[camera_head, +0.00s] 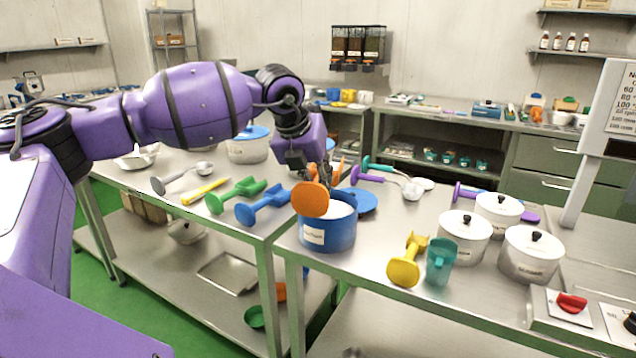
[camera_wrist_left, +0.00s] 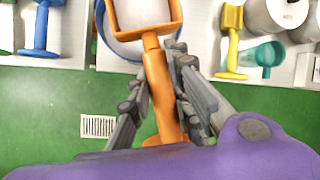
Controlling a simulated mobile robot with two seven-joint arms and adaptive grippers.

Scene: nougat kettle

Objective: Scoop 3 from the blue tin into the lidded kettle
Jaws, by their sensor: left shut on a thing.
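The blue tin (camera_head: 328,236) stands open near the front-left corner of the right table, with white contents inside. Its rim also shows in the left wrist view (camera_wrist_left: 101,22). My left gripper (camera_head: 322,178) is above the tin, shut on the handle of an orange scoop (camera_head: 310,199). In the left wrist view the scoop (camera_wrist_left: 152,43) is over the tin's mouth; its inside looks whitish, but I cannot tell how full it is. Three white lidded pots with black knobs stand to the right: left (camera_head: 463,238), back (camera_head: 498,209), front (camera_head: 530,255). Their labels are unreadable.
A blue lid (camera_head: 366,203) lies behind the tin. Blue (camera_head: 262,206) and green (camera_head: 235,195) scoops lie on the left table. A red knob (camera_head: 571,302) is at the front right.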

